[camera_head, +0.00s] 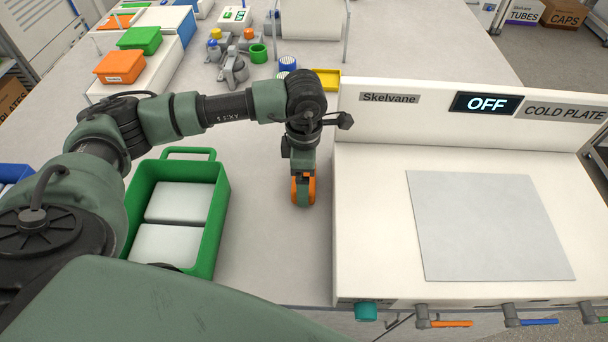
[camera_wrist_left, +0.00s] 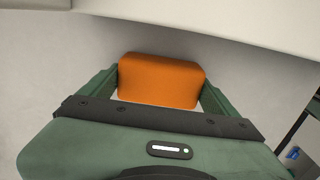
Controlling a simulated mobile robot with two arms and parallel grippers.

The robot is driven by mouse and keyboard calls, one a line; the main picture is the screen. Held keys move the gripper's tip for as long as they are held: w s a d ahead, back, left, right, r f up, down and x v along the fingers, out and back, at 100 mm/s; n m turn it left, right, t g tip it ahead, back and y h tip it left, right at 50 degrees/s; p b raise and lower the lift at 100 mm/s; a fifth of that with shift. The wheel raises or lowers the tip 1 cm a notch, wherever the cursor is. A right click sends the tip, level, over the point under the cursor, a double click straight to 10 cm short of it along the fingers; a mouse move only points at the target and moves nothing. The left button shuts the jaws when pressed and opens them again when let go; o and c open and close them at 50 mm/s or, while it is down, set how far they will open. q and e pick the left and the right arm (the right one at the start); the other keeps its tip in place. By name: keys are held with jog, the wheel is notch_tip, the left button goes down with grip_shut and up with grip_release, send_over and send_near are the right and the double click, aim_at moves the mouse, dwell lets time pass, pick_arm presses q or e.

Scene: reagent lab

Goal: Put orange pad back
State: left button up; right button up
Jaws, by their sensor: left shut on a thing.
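The orange pad (camera_wrist_left: 160,80) is a rounded block between the two green fingers of my left gripper (camera_wrist_left: 157,88) in the wrist view. In the head view my left gripper (camera_head: 303,188) points down over the bench, just left of the cold plate unit. It is shut on the orange pad (camera_head: 312,190), which shows on both sides of the near finger. I cannot tell whether the pad touches the bench. My right gripper is in neither view.
A green crate (camera_head: 225,195) with two white blocks stands on the left. The cold plate unit (camera_head: 370,220) stands on the right and reads OFF. Lidded boxes, bottles and a yellow tray (camera_head: 327,80) are farther back. Bare bench (camera_head: 265,220) lies between crate and unit.

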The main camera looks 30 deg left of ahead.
pick_arm(q)
jog(key=shift+f, duration=0.15)
jog(key=o, duration=1)
jog(key=shift+o, duration=0.2)
jog(key=shift+r, duration=0.35)
notch_tip(320, 180, up, 12)
jog(key=b, duration=0.2)
jog(key=shift+f, duration=0.15)
